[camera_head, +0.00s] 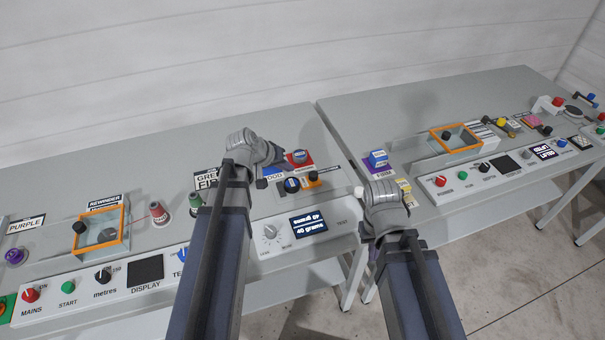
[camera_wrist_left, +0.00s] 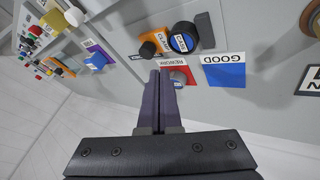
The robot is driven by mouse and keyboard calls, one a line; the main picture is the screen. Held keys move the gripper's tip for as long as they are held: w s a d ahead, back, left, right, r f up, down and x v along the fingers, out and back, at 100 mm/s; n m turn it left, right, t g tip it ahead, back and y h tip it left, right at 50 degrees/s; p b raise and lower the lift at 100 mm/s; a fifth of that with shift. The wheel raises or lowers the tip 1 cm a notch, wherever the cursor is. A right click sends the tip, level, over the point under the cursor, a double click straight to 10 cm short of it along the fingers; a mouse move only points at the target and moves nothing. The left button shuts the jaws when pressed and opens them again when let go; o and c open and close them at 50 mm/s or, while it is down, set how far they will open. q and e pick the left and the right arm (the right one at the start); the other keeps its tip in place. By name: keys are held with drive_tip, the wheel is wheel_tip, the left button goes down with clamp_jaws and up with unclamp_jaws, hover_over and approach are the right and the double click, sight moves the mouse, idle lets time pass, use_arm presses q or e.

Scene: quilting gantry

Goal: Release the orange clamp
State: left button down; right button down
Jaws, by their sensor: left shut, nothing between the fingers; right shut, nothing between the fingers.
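An orange knob (camera_head: 313,179) stands on the middle panel beside a blue-topped knob (camera_head: 292,185). In the left wrist view the orange knob (camera_wrist_left: 154,46) is left of the black and blue knob (camera_wrist_left: 183,37); its label is hard to read. My left gripper (camera_head: 278,157) is shut and empty, behind and left of the orange knob. In the left wrist view its closed fingers (camera_wrist_left: 166,78) point towards the knobs, apart from the orange one, overlapping the red REWORK patch. My right gripper (camera_head: 398,196) is shut, right of the panel; its fingertips are mostly hidden.
A red pad with a blue-topped piece (camera_head: 299,158) and a blue GOOD patch (camera_wrist_left: 224,75) lie near the left gripper. A dial (camera_head: 270,232) and a display (camera_head: 308,224) sit at the panel front. A blue block on purple (camera_head: 378,159) stands to the right.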

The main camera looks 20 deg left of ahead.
sight(316, 173)
use_arm(q)
drive_tip(key=b+x, duration=0.7)
drive_tip(key=x, duration=0.2)
drive_tip(key=shift+f, duration=0.1)
drive_tip(key=shift+w+d+f+b, duration=0.25)
drive_tip(key=shift+f+b, duration=0.1)
drive_tip(key=shift+b, duration=0.2)
drive_tip(key=w+d, duration=0.1)
drive_tip(key=d, duration=0.1)
drive_tip(key=w+d, duration=0.2)
drive_tip(key=shift+d, duration=0.2)
drive_tip(key=shift+r, duration=0.2)
